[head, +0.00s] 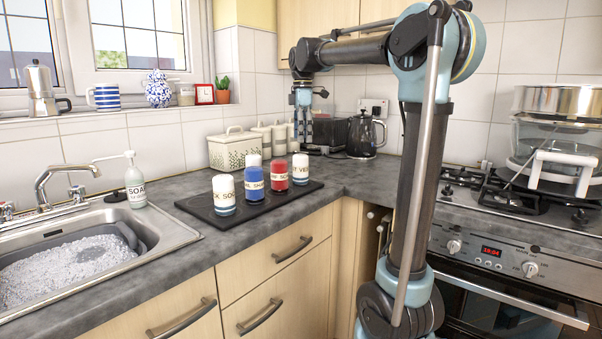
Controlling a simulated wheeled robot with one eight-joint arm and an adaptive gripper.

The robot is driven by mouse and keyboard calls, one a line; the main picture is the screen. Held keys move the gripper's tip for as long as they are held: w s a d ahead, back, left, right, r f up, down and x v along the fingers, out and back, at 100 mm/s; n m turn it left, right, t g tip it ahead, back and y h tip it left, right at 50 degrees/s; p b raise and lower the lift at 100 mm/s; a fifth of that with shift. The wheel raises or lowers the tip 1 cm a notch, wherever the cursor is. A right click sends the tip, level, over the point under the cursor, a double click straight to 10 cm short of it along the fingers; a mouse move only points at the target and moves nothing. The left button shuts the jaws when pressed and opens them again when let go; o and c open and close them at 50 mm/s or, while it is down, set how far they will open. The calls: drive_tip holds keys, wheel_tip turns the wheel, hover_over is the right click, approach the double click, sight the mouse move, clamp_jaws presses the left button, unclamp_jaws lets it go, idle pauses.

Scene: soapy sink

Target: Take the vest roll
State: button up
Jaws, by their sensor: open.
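Several short upright rolls stand on a dark tray (262,213) on the counter. The vest roll (301,170) is the white one at the tray's right end, with a label partly reading "VES". A red roll (279,176), a blue roll (254,184) and a white roll (224,195) stand to its left. Another white roll (253,160) is mostly hidden behind the blue one. My gripper (303,134) points down, open and empty. It appears above and behind the vest roll in the picture, apart from it.
A sink (182,236) with suds and a soap bottle (135,180) lie to the left. A cream bread bin (235,149), canisters (279,138), a toaster (329,133) and a black kettle (361,136) stand behind. A hob with pots is at right.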

sight(301, 173)
wheel_tip(301, 173, down, 9)
drive_tip(key=shift+r, duration=0.15)
drive_tip(key=f, duration=0.4)
drive_tip(key=shift+s+a+f, duration=0.1)
drive_tip(key=shift+s+a, duration=0.15)
drive_tip(key=shift+a, duration=0.1)
drive_tip(key=shift+f, duration=0.65)
drive_tip(key=c, duration=1.3)
